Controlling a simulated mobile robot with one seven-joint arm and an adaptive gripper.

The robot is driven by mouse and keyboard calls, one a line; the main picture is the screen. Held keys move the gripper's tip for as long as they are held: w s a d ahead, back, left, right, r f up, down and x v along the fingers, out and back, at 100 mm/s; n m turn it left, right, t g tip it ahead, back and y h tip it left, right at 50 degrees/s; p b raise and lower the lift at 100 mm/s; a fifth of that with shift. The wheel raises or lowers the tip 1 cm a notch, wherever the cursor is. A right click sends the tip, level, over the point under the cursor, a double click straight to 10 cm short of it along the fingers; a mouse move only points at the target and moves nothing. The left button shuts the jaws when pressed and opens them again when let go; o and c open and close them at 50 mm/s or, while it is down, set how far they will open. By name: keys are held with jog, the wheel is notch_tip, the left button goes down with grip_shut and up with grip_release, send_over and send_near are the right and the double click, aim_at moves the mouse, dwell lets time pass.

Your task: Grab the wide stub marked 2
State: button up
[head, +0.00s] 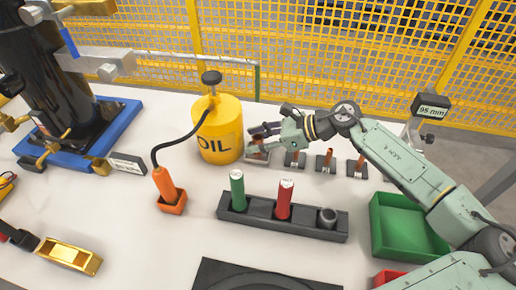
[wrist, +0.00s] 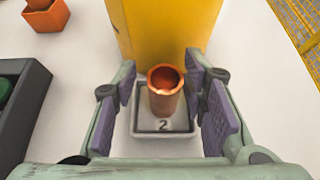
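The wide stub marked 2 is a short copper tube (wrist: 165,92) standing upright in a small grey holder (wrist: 148,126) with a "2" on its near face. My gripper (wrist: 163,95) is open, its purple pads on either side of the tube. A gap shows at the left; the right pad is very close, and I cannot tell if it touches. In the head view my gripper (head: 263,137) is beside the yellow oil can, over the leftmost holder (head: 257,156) of a row; the stub there is mostly hidden.
The yellow oil can (head: 220,135) stands right beside the holder. More copper stubs in holders (head: 295,160) stand to the right. A dark rack (head: 260,222) with green and red cylinders is in front. A green bin (head: 405,230) is at the right.

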grip_shut()
jog(key=shift+r, duration=0.1)
dwell(0.5)
